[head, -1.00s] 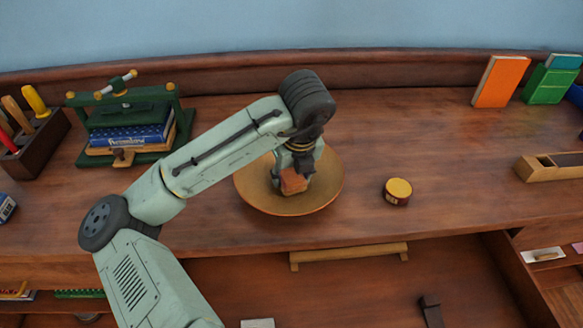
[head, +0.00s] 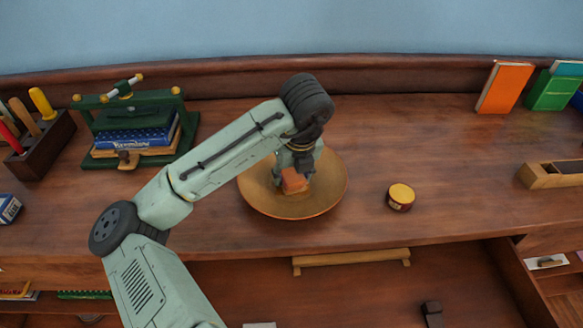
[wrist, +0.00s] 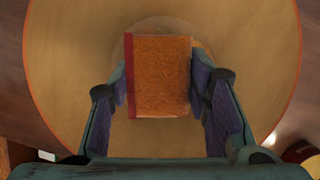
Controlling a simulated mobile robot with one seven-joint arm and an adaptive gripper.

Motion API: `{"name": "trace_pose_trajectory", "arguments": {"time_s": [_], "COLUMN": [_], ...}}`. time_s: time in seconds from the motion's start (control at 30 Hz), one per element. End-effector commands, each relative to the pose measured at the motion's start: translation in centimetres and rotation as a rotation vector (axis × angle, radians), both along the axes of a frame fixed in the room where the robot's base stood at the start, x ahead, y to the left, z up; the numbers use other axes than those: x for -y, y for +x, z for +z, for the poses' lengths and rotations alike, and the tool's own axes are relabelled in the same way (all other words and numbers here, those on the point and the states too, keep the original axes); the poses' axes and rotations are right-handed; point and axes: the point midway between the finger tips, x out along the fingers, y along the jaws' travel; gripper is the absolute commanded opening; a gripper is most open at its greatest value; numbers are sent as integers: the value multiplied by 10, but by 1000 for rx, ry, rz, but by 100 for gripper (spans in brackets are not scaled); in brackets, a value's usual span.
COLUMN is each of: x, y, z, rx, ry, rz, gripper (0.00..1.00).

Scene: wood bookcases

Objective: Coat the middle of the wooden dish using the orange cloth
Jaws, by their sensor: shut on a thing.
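The wooden dish (head: 325,190) is a wide, shallow round plate on the desk top, left of the small tin. In the wrist view the dish (wrist: 70,60) fills most of the picture. My gripper (head: 297,170) is over the middle of the dish, pointing down. It is shut on the orange cloth (head: 293,181), a folded block with a dark red edge. The cloth also shows between my fingers in the wrist view (wrist: 160,75). The cloth is at or just above the dish surface; I cannot tell whether it touches. A paler patch shows around the cloth's upper edge in the wrist view.
A small yellow-lidded tin (head: 401,197) stands right of the dish. A green book press (head: 135,125) and a tool holder (head: 40,140) stand at the left. An orange book (head: 505,87) and a wooden box (head: 550,175) are at the right. The desk between is clear.

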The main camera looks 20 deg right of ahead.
Motion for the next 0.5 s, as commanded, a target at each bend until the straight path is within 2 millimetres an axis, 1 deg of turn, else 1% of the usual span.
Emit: {"name": "trace_pose_trajectory", "arguments": {"time_s": [0.03, 0.2, 0.5], "x": [-2, -5, -6], "y": [-5, -17, -20], "z": [0, -2, -3], "rx": [-3, -4, -7], "ry": [2, 2, 3], "rz": [-1, -1, -1], "gripper": [22, 22, 22]}}
